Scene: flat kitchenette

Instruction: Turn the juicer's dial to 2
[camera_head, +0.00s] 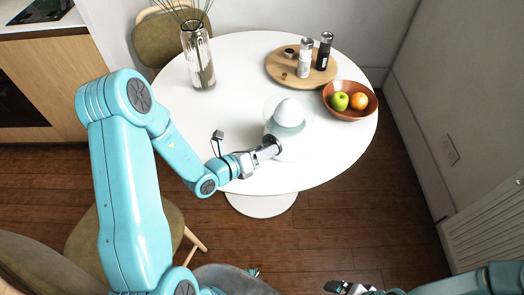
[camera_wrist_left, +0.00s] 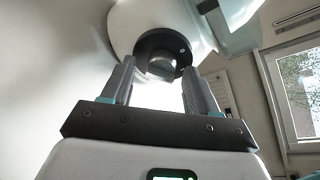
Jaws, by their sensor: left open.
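The white rounded juicer (camera_head: 288,114) stands on the round table, near its right-front side. In the left wrist view the juicer's pale body (camera_wrist_left: 128,22) fills the top, with a dark round dial (camera_wrist_left: 162,62) on it. My left gripper (camera_head: 275,147) is at the juicer's front. In the left wrist view its two fingers are open, one on each side of the dial. I cannot tell whether they touch it. The dial's setting cannot be read. In the head view the dial is hidden by the gripper. My right gripper (camera_head: 336,287) is low at the bottom edge, away from the table.

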